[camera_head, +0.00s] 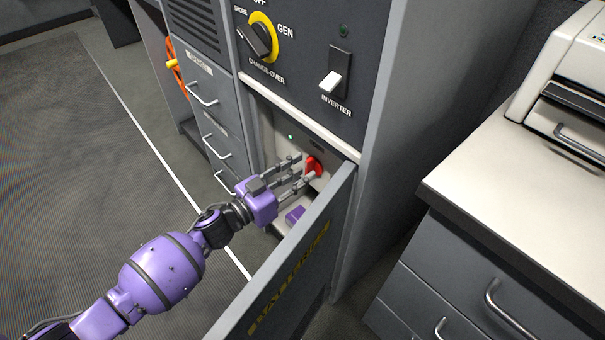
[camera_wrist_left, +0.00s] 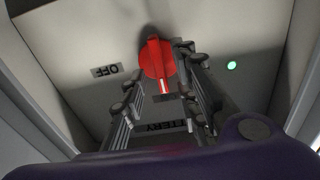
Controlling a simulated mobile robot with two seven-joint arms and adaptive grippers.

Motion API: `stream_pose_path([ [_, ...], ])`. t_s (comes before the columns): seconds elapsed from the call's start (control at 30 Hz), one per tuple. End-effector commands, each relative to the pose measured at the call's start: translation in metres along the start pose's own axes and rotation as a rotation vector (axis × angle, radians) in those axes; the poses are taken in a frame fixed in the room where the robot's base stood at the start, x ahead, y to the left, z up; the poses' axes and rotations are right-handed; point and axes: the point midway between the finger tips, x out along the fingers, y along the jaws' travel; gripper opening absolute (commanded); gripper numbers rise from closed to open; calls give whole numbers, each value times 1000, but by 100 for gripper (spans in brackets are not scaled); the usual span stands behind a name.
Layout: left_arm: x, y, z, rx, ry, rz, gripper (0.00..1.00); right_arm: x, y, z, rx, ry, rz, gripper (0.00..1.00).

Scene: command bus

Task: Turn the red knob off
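The red knob (camera_head: 314,166) is on the back wall of the open battery compartment in the head view. It shows large in the left wrist view (camera_wrist_left: 157,60), its white mark pointing down in that picture, not at the OFF label (camera_wrist_left: 106,70) on the left. My left gripper (camera_head: 301,167) reaches into the compartment with its fingers apart at the knob. In the wrist view, one finger is close beside the knob's right side and the other is lower left with a gap. Contact is unclear. My right gripper is in neither view.
A small green light (camera_wrist_left: 231,65) is lit near the knob. The compartment door (camera_head: 290,262) stands open beside my left arm. Above are the change-over switch (camera_head: 256,40) and inverter switch (camera_head: 331,82). A counter (camera_head: 500,170) stands at the right; the floor at left is clear.

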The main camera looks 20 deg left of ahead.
Motion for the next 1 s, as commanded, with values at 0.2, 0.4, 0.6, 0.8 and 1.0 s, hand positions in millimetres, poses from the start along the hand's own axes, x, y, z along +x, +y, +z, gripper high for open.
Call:
stream_pose_path([
  [0.2,10,0,0,-1,-1,-2,28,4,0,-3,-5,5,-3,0],
  [0.4,10,0,0,-1,-1,-2,26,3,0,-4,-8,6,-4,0],
  [0.6,10,0,0,-1,-1,-1,0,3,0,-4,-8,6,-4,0],
  [0.8,9,0,0,0,-1,-1,0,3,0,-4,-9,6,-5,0],
  [1.0,9,0,0,28,-1,-1,0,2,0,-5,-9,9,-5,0],
])
